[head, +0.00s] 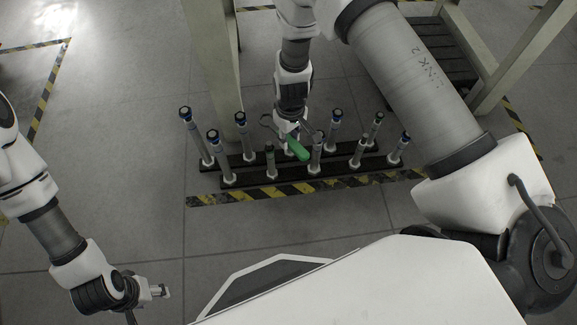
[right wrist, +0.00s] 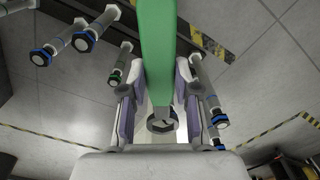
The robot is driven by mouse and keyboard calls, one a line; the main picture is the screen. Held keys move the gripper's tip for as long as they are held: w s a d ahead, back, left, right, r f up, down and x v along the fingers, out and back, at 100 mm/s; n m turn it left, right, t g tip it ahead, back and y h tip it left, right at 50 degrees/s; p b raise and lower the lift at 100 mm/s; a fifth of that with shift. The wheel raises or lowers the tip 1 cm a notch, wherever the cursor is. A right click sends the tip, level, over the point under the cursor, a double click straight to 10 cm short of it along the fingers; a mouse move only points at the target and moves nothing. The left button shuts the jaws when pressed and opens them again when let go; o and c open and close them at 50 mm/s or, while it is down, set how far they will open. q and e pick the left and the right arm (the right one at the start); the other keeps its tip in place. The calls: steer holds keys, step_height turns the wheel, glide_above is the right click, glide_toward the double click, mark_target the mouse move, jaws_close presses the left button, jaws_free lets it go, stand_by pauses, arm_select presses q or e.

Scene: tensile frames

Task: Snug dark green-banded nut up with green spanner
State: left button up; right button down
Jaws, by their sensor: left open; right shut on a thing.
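The green spanner (head: 297,149) is in my right gripper (head: 290,130), among the upright posts. In the right wrist view its green handle (right wrist: 157,45) runs up between the fingers, and a grey ring-like end (right wrist: 162,121) shows low between them. A green-banded nut (right wrist: 116,76) tops a post just left of the gripper, apart from the spanner. In the head view, short posts with greenish tops stand near the spanner (head: 270,147) and at the right (head: 378,116); I cannot tell which is the wrist view's nut. My left gripper (head: 162,291) is open and empty at lower left.
Several blue-banded nuts (head: 213,134) top other posts around the spanner. The posts stand on dark rails (head: 245,180) behind a yellow-black floor stripe (head: 270,192). A pale frame column (head: 205,70) rises behind them. The floor in front is clear.

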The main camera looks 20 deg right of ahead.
arm_select(q)
step_height(320, 180, down, 14)
steer(key=b, duration=1)
steer(key=shift+r, duration=0.15)
arm_select(e)
step_height(320, 180, down, 12)
steer(key=w+d+n, duration=0.1)
steer(key=shift+w+f, duration=0.15)
arm_select(q)
steer(key=shift+r+p, duration=0.3)
steer(key=shift+r, duration=0.15)
